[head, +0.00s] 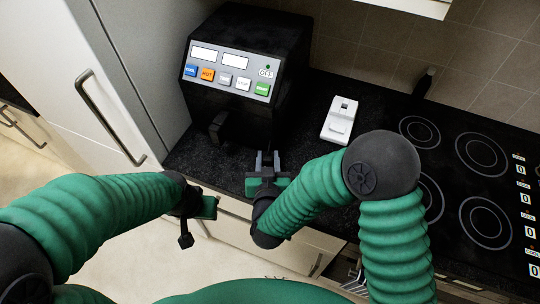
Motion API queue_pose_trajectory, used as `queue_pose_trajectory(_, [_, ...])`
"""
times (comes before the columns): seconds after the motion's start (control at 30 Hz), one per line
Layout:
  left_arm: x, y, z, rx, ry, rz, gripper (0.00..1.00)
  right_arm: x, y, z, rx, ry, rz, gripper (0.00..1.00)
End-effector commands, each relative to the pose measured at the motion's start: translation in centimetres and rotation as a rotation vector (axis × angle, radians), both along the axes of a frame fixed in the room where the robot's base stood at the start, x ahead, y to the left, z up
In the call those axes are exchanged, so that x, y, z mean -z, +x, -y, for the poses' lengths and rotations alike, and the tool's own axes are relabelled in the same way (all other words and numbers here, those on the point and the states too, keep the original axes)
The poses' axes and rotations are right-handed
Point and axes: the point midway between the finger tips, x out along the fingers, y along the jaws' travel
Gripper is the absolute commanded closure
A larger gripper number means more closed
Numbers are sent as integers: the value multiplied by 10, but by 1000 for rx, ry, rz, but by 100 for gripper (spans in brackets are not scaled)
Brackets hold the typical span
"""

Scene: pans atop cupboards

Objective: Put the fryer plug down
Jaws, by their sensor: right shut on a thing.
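My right gripper (267,158) is over the front part of the black counter, in front of the black machine. Its grey fingers point away from me and are shut on a small dark thing, which I take to be the fryer plug. The plug is mostly hidden by the gripper and hard to tell from the dark counter. My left gripper (208,207) is lower and to the left, in front of the cupboard fronts. Its fingers are not clear enough to tell whether they are open or shut.
A black machine (225,118) with coloured buttons stands on the speckled black counter (310,180). A white device (340,120) lies to its right. A hob (460,190) covers the right side. A tall white cabinet (95,70) with a handle stands left.

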Motion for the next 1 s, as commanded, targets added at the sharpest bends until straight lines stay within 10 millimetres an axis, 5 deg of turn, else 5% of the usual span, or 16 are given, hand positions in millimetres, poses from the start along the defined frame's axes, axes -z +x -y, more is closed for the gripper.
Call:
queue_pose_trajectory(0.23, [4, 0, 0, 0, 0, 0, 64, 8, 0, 1, 2, -3, -7, 100])
queue_pose_trajectory(0.27, [3, 0, 0, 0, 0, 0, 64, 6, 0, 2, 2, -3, -7, 66])
queue_pose_trajectory(0.4, [2, 0, 0, -1, 0, 0, 64, 6, 1, 2, 2, -3, -7, 48])
queue_pose_trajectory(0.77, [-4, 0, 0, 0, 0, 0, 64, -2, 0, 2, 2, -3, -6, 48])
queue_pose_trajectory(1.0, [0, 0, 0, 0, 0, 0, 64, -15, -52, 4, -4, -3, -6, 48])
